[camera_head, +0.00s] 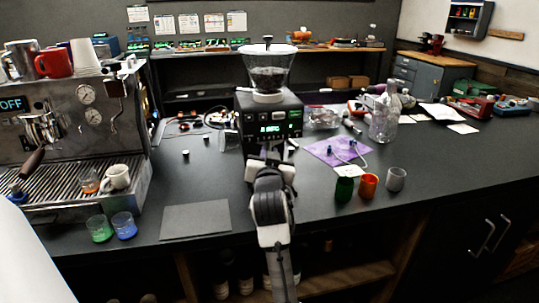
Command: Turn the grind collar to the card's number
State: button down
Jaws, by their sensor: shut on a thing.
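The grinder (290,108) stands on the dark counter, with a clear hopper (268,72) of dark beans on top. Its front has a small lit green display (270,129), too small to read. My gripper (269,160) is at the grinder's lower front, just below the display. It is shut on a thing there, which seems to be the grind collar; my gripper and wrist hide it. A small white card (350,171) lies at the front edge of the purple mat, its writing unreadable. White sheets (188,23) hang on the back wall.
An espresso machine (60,125) stands left, with cups on top and on its tray. A dark flat mat (195,220) lies front left beside two small glasses. Green, orange and grey cups (396,179) stand right of my arm, near the purple mat (322,151).

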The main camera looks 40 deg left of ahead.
jog(key=c, duration=1.5)
grip_release()
jog(key=b+v, duration=0.3)
jog(key=v, duration=1)
jog(key=shift+s+d+b, duration=0.15)
jog(key=shift+s+b, duration=0.2)
